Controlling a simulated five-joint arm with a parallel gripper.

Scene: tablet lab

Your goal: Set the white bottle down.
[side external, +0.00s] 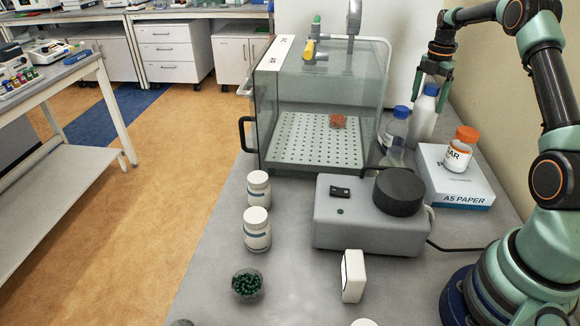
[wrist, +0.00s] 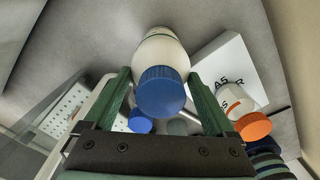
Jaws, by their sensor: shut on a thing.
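The white bottle (side external: 424,115) with a blue cap stands upright at the back right of the bench, beside the clear bottle and behind the paper box. My gripper (side external: 434,92) comes down from above and is shut on it near the cap. In the wrist view, the white bottle (wrist: 161,47) lies between the two green fingers of my gripper (wrist: 160,80), with its blue cap toward the camera. I cannot tell if its base touches the bench.
A blue-capped clear bottle (side external: 394,134) stands close to the left. A paper box (side external: 464,190) carries an orange-capped jar (side external: 459,152) in front. A glass-walled chamber (side external: 320,105) is at left, and a grey device (side external: 345,225) with a black round top stands nearer.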

